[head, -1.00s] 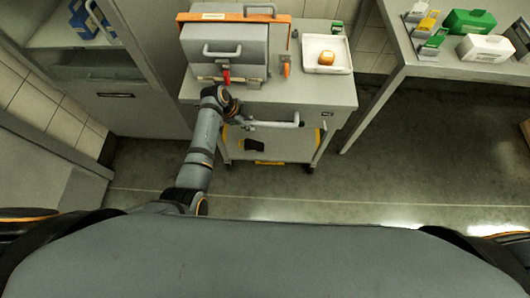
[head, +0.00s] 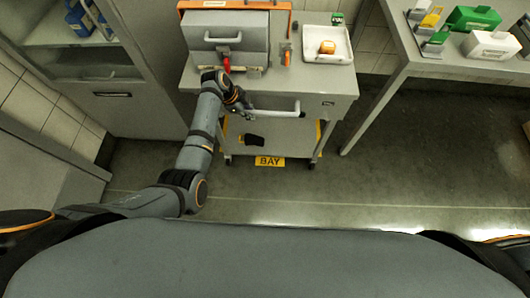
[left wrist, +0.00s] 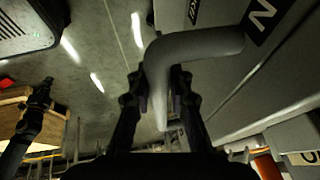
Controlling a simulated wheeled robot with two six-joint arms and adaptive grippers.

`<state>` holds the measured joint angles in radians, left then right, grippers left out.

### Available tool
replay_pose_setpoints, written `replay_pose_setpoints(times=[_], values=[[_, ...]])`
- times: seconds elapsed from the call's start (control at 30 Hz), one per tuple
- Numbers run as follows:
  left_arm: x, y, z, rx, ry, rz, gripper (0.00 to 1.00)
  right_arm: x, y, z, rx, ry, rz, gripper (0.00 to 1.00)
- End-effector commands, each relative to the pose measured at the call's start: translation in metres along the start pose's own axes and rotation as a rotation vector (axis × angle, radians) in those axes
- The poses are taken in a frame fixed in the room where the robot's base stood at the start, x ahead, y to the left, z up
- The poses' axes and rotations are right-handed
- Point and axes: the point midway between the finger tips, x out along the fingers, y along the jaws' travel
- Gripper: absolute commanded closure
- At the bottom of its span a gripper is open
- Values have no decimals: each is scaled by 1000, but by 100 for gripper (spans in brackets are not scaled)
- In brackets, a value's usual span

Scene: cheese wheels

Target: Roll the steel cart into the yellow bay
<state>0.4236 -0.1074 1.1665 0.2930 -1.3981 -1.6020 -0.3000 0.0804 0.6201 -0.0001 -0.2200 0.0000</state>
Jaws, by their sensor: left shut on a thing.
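The steel cart (head: 300,96) stands between a cabinet and a table, with its front push handle (head: 275,112) facing me. My left gripper (head: 243,108) is shut on the left part of this handle. In the left wrist view the grey handle (left wrist: 195,45) bends down between the two dark fingers (left wrist: 165,90). More yellow marking (head: 322,126) shows beside the cart's right side. The cart hides the rest of the bay. My right gripper is not in view.
On the cart stand a grey machine (head: 230,35) with an orange frame and a white tray (head: 340,50) holding an orange piece. A grey cabinet (head: 140,110) is close on the left. A table (head: 400,68) with boxes stands right. Floor in front is clear.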

Motion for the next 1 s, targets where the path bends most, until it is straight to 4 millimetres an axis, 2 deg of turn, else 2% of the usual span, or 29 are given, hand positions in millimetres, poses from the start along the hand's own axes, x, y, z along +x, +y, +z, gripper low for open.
replay_pose_setpoints(times=[0.27, 0.8, 1.0], values=[[0, -4, 1, 0, 0, -1, 100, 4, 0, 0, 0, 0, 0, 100], [8, -35, 4, 1, 0, -4, 100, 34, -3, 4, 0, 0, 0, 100], [7, -42, 4, 0, -1, -2, 100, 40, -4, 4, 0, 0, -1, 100]])
